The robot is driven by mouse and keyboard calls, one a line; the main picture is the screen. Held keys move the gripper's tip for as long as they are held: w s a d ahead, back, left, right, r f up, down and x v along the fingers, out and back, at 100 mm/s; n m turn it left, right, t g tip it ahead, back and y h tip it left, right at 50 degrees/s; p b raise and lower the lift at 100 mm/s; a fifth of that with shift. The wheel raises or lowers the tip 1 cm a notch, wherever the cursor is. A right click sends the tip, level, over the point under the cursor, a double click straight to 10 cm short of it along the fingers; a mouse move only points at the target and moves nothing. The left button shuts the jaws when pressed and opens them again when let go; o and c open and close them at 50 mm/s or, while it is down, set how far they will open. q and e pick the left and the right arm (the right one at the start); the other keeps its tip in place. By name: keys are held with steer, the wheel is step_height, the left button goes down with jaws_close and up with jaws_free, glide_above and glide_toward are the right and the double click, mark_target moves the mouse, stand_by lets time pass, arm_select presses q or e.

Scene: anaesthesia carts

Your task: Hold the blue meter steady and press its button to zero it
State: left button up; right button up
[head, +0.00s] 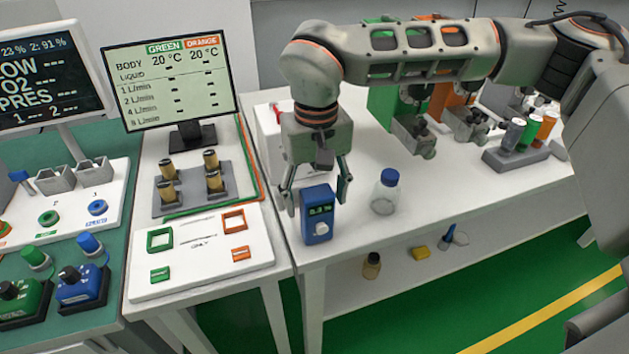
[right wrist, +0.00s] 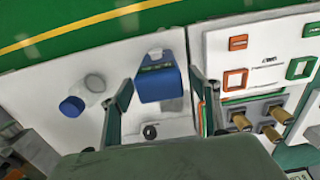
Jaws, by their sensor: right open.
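The blue meter (head: 313,203) stands upright near the front left corner of the right-hand white table. It has a small lit display and a white button (head: 321,230) low on its front. My right gripper (head: 316,198) points down over it and is open, one finger on each side. In the right wrist view the meter (right wrist: 160,84) lies between the tips of the right gripper (right wrist: 161,84), with a gap on both sides. The white button (right wrist: 155,54) shows at its far edge. My left gripper is in neither view.
A clear bottle with a blue cap (head: 386,191) stands close right of the meter. Left is a white panel (head: 199,247) with green and orange squares, brass-coloured cylinders and a monitor (head: 170,84). Small items lie on a lower shelf (head: 345,301).

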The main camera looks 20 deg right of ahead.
step_height(320, 180, down, 3)
steer(key=shift+r, duration=0.2)
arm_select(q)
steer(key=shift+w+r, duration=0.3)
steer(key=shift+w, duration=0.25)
arm_select(e)
steer(key=shift+f, duration=0.75)
steer(key=c, duration=1.3)
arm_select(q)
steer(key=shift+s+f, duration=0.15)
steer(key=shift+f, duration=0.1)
arm_select(e)
steer(key=shift+c, duration=1)
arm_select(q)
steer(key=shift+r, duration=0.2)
